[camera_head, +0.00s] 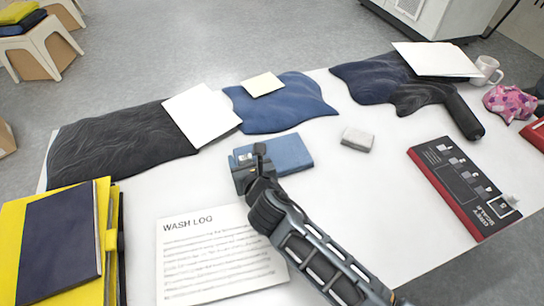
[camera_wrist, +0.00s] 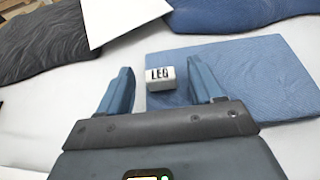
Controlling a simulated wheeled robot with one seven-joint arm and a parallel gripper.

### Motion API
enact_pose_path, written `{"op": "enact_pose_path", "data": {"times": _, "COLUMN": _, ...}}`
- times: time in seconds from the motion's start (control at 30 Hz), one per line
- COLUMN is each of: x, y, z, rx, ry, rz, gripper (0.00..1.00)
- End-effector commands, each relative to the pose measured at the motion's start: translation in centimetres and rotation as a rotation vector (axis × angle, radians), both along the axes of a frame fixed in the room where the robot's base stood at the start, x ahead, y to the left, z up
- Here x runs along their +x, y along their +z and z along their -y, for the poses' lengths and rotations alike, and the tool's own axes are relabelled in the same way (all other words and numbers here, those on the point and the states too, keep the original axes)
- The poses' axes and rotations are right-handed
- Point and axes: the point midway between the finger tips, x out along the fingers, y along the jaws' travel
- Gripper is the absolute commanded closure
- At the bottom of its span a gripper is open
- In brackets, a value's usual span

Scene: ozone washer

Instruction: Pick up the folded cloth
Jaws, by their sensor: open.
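The folded cloth is a flat blue rectangle (camera_head: 290,154) on the white table, partly hidden behind my gripper in the head view. In the wrist view the cloth (camera_wrist: 245,75) spreads from between the fingers out to the right. A small white block marked "LEG" (camera_wrist: 161,77) sits at the cloth's left part, between my fingers in the picture. My gripper (camera_head: 250,160) is open, with nothing clamped. Its two blue fingers (camera_wrist: 161,68) stand apart in the wrist view, over the cloth's left side. I cannot tell the height above it.
A wash log sheet (camera_head: 215,255) lies in front. Yellow folders (camera_head: 30,235) are at the left, a grey block (camera_head: 357,139) and a dark red-edged box (camera_head: 462,185) at the right. Dark garments (camera_head: 120,142) and a blue one (camera_head: 285,105) line the back. Bare table surrounds the cloth's right side.

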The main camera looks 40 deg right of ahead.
Motion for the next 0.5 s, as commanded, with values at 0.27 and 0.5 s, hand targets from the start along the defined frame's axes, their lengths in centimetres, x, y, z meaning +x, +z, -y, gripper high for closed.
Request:
{"op": "enact_pose_path", "data": {"times": 0.27, "x": -0.04, "y": 0.03, "z": -0.02, "rx": 0.0, "ry": 0.0, "rz": 0.0, "gripper": 0.5}}
{"op": "enact_pose_path", "data": {"times": 0.5, "x": -0.03, "y": 0.04, "z": -0.02, "rx": 0.0, "ry": 0.0, "rz": 0.0, "gripper": 0.73}}
